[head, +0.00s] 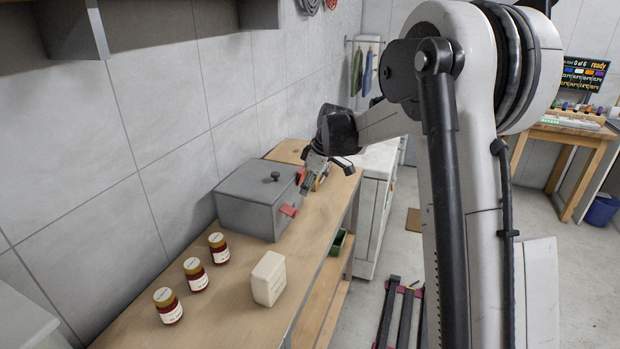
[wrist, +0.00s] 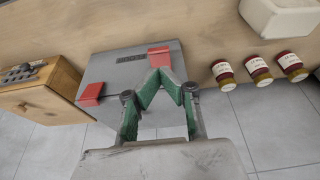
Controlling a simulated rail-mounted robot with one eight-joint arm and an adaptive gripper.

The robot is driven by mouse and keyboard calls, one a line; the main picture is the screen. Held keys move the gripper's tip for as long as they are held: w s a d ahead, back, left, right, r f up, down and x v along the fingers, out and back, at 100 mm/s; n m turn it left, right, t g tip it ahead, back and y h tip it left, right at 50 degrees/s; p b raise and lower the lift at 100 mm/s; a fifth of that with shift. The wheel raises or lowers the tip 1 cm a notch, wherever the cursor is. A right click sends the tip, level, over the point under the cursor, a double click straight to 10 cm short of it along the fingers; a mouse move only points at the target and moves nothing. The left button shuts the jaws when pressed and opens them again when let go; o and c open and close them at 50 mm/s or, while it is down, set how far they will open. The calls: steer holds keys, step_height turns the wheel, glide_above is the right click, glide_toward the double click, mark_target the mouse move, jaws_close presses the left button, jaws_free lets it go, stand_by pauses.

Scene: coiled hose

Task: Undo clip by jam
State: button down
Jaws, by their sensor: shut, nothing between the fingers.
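A grey lidded box (head: 245,205) stands on the wooden bench against the wall, and its grey top fills the middle of the wrist view (wrist: 120,70). It has two red clips on its front side. The clip nearer the jam (head: 289,210) sticks out from the box and also shows in the wrist view (wrist: 159,51). The other clip (head: 300,175) is farther from the jars and shows at left in the wrist view (wrist: 90,93). My gripper (head: 305,191) is shut and empty in front of the box, between the clips in the head view. In the wrist view its fingertips (wrist: 162,76) appear just below the jam-side clip; contact is unclear.
Three jam jars (head: 196,274) stand on the bench left of the box. A cream block-like container (head: 268,279) stands near the bench's front edge. A wooden box (wrist: 38,92) lies beyond the other clip. Bare bench (head: 236,300) lies between jars and cream container.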

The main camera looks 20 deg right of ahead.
mark_target(297, 211)
steer(key=p+x, duration=0.1)
steer(key=x, duration=0.6)
steer(key=shift+f, duration=0.2)
steer(key=shift+f, duration=0.1)
steer(key=shift+d+f+b, duration=0.1)
steer(key=shift+b, duration=0.2)
steer(key=shift+y, duration=0.3)
